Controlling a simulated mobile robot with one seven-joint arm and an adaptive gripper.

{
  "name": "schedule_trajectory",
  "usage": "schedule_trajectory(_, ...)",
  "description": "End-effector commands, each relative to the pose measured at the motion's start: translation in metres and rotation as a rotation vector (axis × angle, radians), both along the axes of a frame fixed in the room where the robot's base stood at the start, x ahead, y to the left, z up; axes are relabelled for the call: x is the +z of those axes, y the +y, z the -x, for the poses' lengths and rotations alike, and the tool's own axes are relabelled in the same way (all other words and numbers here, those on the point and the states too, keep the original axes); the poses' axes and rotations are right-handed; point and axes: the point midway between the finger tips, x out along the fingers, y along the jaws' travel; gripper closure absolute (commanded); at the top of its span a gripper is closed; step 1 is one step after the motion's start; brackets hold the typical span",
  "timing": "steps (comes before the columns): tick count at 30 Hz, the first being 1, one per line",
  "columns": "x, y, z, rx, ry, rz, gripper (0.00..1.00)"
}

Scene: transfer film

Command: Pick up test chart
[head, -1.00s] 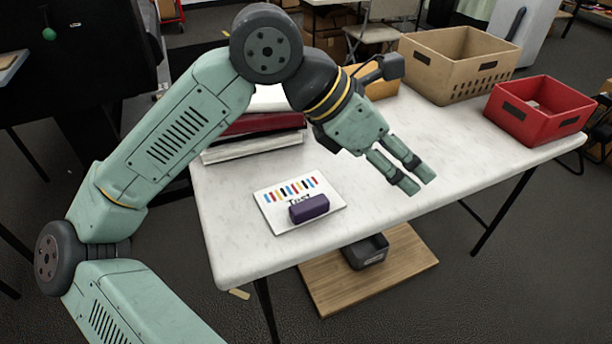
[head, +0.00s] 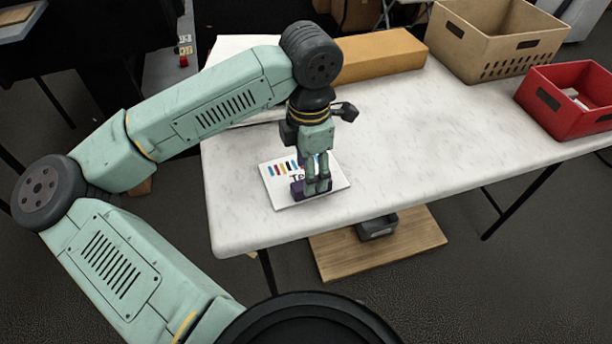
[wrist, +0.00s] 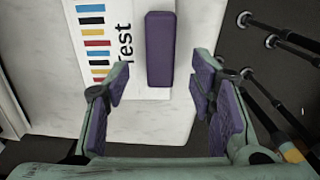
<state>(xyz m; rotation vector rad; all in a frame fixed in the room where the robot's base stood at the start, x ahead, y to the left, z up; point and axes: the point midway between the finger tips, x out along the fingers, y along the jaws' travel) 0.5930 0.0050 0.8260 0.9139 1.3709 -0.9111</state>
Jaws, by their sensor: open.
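The test chart (head: 279,170) is a white sheet with coloured bars and the printed word "Test", lying flat near the front left of the table. It also shows in the wrist view (wrist: 122,74). A purple block (wrist: 160,48) rests on the chart. My gripper (head: 317,190) points down over the chart and hides part of the block and chart in the head view. In the wrist view my gripper (wrist: 161,92) is open and empty, its purple-padded fingers apart, with the block ahead between their lines. I cannot tell the exact height of the fingertips.
The white table (head: 420,150) is clear right of the chart. A tan crate (head: 485,40), a red bin (head: 570,100) and an orange-brown box (head: 380,56) stand at the back. A dark tray (head: 378,228) sits on a wooden board (head: 340,256) below the table.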

Motion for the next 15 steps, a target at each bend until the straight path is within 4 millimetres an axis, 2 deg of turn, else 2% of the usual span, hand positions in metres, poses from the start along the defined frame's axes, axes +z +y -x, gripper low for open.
schedule_trajectory(9,-0.042,-0.002,0.000,-0.001,0.002,0.002,0.50)
schedule_trajectory(15,-0.048,-0.002,0.000,-0.001,0.001,0.000,0.50)
